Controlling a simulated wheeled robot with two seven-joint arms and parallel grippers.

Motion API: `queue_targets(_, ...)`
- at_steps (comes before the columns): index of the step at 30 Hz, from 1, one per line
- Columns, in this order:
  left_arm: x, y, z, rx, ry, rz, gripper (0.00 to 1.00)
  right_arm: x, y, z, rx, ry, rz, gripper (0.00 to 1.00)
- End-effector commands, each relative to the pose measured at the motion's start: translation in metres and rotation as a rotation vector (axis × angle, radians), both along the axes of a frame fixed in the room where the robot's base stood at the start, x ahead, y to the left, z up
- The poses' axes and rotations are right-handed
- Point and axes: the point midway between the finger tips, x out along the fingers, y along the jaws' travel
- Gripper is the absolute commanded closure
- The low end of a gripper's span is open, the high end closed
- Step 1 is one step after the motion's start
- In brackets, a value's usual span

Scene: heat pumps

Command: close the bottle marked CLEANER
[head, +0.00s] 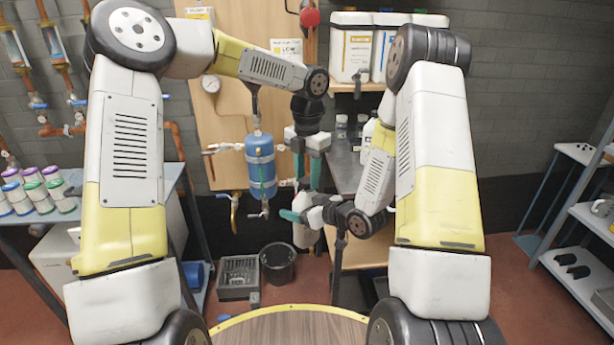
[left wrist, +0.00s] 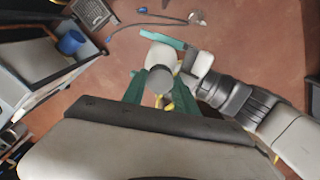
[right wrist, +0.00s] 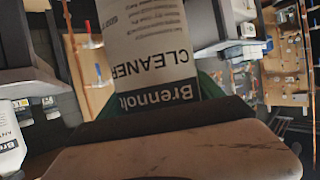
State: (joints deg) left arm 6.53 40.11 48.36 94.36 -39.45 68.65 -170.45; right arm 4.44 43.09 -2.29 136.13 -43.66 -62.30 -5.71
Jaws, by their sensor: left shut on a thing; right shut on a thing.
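The white bottle marked CLEANER (right wrist: 150,50) fills the right wrist view, its label upside down there. In the head view the bottle's lower body (head: 303,236) hangs in the air below my right gripper (head: 303,213), which is shut around it from the side. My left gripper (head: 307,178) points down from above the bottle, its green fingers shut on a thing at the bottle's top. In the left wrist view, a grey round cap (left wrist: 158,82) shows between those fingers, over the white bottle. Whether the cap sits fully on the neck cannot be told.
A blue cylinder (head: 261,165) with pipes and valves hangs on the wooden panel, close left of my left gripper. A dark workbench (head: 345,172) with bottles stands behind right. A black bin (head: 277,263) and grey crate (head: 238,277) are on the floor below.

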Motion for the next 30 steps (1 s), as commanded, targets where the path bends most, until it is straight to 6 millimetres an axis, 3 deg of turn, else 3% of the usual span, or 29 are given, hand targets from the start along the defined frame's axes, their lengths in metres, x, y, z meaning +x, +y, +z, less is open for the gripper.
queue_targets(8, 0.001, 0.000, 0.000, -0.001, -0.002, -0.003, 1.00, -0.001, 0.000, 0.000, 0.000, 0.001, 0.002, 1.00)
queue_targets(9, 0.001, 0.000, 0.000, -0.001, -0.002, -0.003, 0.57, -0.001, 0.000, 0.000, 0.000, 0.001, 0.002, 1.00)
queue_targets(12, 0.001, 0.000, 0.000, -0.001, -0.002, -0.002, 0.43, -0.001, 0.000, 0.000, 0.000, 0.001, 0.001, 1.00)
queue_targets(23, 0.001, 0.000, 0.004, 0.000, -0.001, -0.001, 0.43, 0.000, 0.000, 0.000, 0.000, 0.000, 0.001, 1.00)
queue_targets(30, 0.001, 0.000, 0.033, -0.001, -0.004, 0.000, 0.43, 0.000, 0.000, 0.000, 0.000, 0.000, 0.001, 1.00)
